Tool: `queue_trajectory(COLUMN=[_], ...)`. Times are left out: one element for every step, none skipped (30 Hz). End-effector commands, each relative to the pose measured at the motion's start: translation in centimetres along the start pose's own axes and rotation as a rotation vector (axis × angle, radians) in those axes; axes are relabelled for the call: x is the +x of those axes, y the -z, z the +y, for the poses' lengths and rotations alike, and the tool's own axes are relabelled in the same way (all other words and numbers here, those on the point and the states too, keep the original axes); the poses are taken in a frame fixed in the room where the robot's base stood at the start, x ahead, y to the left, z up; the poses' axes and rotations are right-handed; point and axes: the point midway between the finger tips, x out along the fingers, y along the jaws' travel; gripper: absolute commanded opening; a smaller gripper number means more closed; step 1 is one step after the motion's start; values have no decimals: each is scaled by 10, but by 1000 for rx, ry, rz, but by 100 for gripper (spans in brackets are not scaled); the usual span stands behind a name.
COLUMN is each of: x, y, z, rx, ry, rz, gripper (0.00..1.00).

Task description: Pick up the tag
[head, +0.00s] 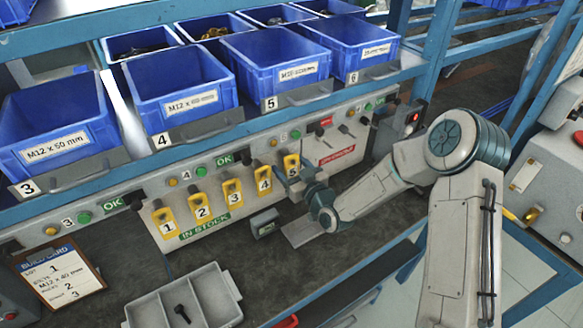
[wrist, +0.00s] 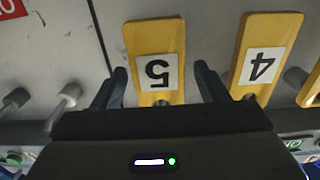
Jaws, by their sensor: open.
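Yellow tags numbered 1 (head: 164,219), 2 (head: 200,207), 3 (head: 233,195), 4 (head: 264,180) and 5 (head: 291,165) hang in a row on the grey panel above a green IN STOCK label (head: 205,226). My gripper (head: 306,174) is at the right end of this row, by tag 5. In the wrist view, which is upside down, tag 5 (wrist: 156,45) shows between the two spread fingers of my gripper (wrist: 160,78), with gaps on both sides. Tag 4 (wrist: 267,48) is just outside the right finger. Contact with tag 5 is not visible.
A build card (head: 60,277) lies at left, reading lot 1 and M12 x 40 mm. A grey divided tray (head: 150,312) holds a dark bolt. Blue bins (head: 180,90) stand above the panel. Pegs (wrist: 68,95) beside tag 5 are bare. A small grey block (head: 264,222) sits below.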

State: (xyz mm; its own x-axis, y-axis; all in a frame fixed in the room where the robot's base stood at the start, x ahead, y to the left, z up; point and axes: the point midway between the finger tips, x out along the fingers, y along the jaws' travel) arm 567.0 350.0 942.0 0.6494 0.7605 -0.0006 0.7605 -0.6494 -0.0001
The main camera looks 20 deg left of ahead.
Motion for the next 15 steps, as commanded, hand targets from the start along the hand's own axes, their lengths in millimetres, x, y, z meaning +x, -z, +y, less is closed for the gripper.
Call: queue_trajectory(x=[0, 0, 0, 0, 0, 0, 0, 0, 0, 0, 0, 0, 0, 0, 0], y=[0, 0, 0, 0, 0, 0, 0, 0, 0, 0, 0, 0, 0, 0, 0], z=[0, 0, 0, 0, 0, 0, 0, 0, 0, 0, 0, 0, 0, 0, 0], rx=[0, 0, 0, 0, 0, 0, 0, 0, 0, 0, 0, 0, 0, 0, 0], ry=[0, 0, 0, 0, 0, 0, 0, 0, 0, 0, 0, 0, 0, 0, 0], rz=[0, 0, 0, 0, 0, 0, 0, 0, 0, 0, 0, 0, 0, 1, 1], gripper=[67, 67, 67, 67, 67, 59, 51, 42, 31, 23, 19, 19, 19, 19, 19])
